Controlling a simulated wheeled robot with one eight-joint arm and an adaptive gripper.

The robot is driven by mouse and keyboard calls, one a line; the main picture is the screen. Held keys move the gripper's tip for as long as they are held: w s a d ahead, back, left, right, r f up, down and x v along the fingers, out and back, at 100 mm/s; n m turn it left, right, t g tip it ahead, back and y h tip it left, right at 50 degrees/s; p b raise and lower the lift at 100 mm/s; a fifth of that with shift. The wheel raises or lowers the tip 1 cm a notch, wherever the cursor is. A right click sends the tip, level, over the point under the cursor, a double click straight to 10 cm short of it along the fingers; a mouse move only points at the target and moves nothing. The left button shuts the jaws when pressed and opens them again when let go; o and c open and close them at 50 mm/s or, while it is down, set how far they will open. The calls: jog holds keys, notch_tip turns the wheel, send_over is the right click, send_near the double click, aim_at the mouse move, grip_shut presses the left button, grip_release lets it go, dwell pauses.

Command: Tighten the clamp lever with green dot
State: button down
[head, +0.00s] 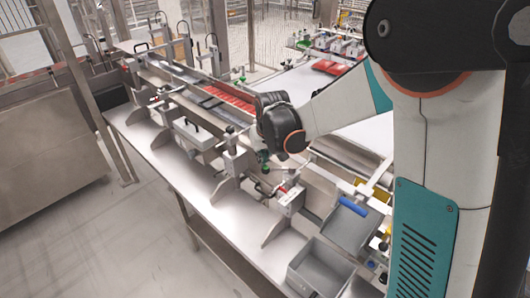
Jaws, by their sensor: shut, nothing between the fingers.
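My gripper (264,146) is a dark shape at the end of my arm, near the middle of the head view, low over the rail of the long machine. It is shut and empty; its fingertips are small and hard to make out. A green knob or lever part (264,156) shows right below it; I cannot tell whether they touch. Another small green spot (230,129) sits on a clamp post (232,145) just left of my gripper. Which of these is the clamp lever with the green dot is too small to tell.
The long metal bench (180,175) carries several brackets and clamps. A red-lined conveyor (230,96) runs behind them. A grey open bin (320,268) and a tray with a blue handle (352,207) stand at the lower right. The floor (90,240) at left is clear.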

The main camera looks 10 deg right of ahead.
jog(key=s+n, duration=0.2)
jog(key=shift+s+a+n+y, duration=0.2)
jog(key=shift+a+n+y, duration=0.1)
jog(key=shift+n+y, duration=0.1)
jog(key=shift+s+d+n+g+y, duration=0.1)
jog(key=shift+s+n+g+y, duration=0.2)
jog(key=shift+s+n, duration=0.8)
jog(key=shift+s+d+n+g+y, duration=0.1)
jog(key=shift+s+n+g+y, duration=0.15)
jog(key=shift+s+n, duration=0.8)
jog(key=shift+s, duration=0.15)
notch_tip(320, 180, up, 10)
jog(key=p, duration=0.2)
jog(key=shift+w+a, duration=0.2)
